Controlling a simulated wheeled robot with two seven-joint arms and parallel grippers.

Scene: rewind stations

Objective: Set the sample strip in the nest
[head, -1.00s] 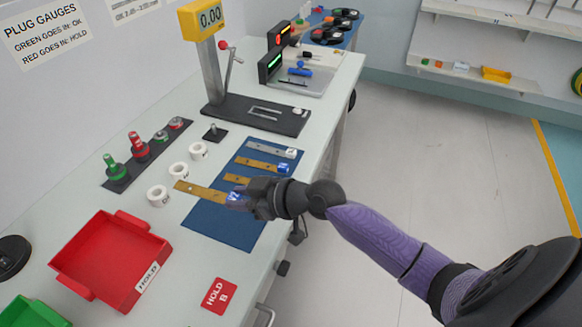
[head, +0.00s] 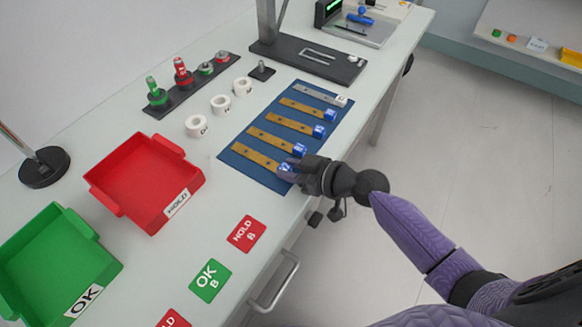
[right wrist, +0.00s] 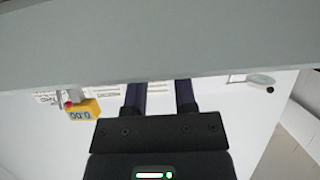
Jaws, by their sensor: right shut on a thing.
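My right gripper (head: 294,167) is at the near end of the blue mat (head: 238,150), shut on the blue end block of the nearest brass strip (head: 257,157). That strip lies flat along the mat, on it or barely above; I cannot tell which. Several brass strips with blue end blocks lie on the mat, with a grey strip (head: 315,95) with a white block at the far end. The black gauge base (head: 285,53) carries a pale rectangular outline, seemingly the nest (head: 318,55). The right wrist view does not show the strip. My left gripper is out of view.
White rings (head: 220,104) and a rack of red and green plug gauges (head: 180,90) stand left of the mat. A red HOLD tray (head: 118,212) and green OK tray (head: 30,290) sit nearer. Cards (head: 210,281) lie along the front edge.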

